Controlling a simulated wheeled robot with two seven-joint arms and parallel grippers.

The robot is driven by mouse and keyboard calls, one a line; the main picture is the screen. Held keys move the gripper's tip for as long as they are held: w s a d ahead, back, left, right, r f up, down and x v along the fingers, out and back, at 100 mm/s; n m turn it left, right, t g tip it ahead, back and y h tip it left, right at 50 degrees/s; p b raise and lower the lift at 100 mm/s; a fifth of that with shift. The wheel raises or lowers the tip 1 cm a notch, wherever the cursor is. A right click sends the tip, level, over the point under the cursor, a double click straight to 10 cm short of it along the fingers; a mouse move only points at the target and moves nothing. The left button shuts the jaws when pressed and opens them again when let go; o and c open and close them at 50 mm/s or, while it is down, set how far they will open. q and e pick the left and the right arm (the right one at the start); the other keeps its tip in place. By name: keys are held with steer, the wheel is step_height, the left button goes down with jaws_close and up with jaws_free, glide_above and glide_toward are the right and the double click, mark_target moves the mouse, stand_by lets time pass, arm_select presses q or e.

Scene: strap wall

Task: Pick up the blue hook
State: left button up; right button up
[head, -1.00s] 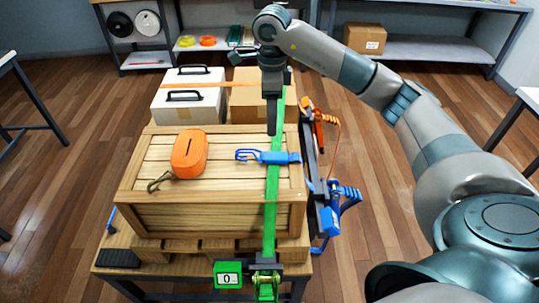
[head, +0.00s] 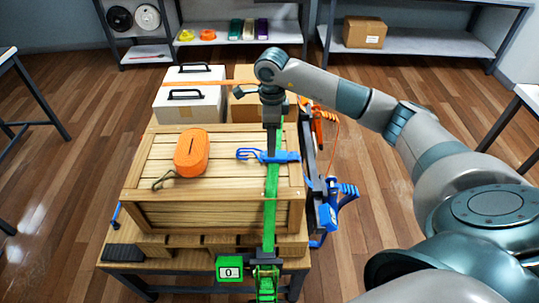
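The blue hook (head: 248,154) lies on top of the wooden crate (head: 218,217), its open end pointing left and its blue body reaching right across the green strap (head: 271,190). My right gripper (head: 271,154) points down directly over the middle of the blue hook, with its tips at or just above it. The fingers look edge-on and overlap the hook, so I cannot tell whether they are open, or whether they touch it. My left gripper is not in view.
An orange strap roll (head: 191,152) with a metal hook lies left on the crate. Behind stand white boxes (head: 188,103) and a cardboard box (head: 244,107). Blue (head: 328,215) and orange ratchets hang along the right side. A green ratchet (head: 266,280) with a "0" display is in front.

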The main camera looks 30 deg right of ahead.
steer(key=shift+f+p, duration=0.4)
steer(key=shift+p, duration=0.15)
step_height(320, 180, down, 4)
steer(key=shift+a+r+p, duration=0.15)
steer(key=shift+r+p, duration=0.05)
steer(key=shift+p, duration=0.95)
steer(key=shift+f, duration=0.35)
steer(key=shift+c, duration=0.6)
steer(key=c, duration=1.1)
steer(key=shift+r, duration=0.2)
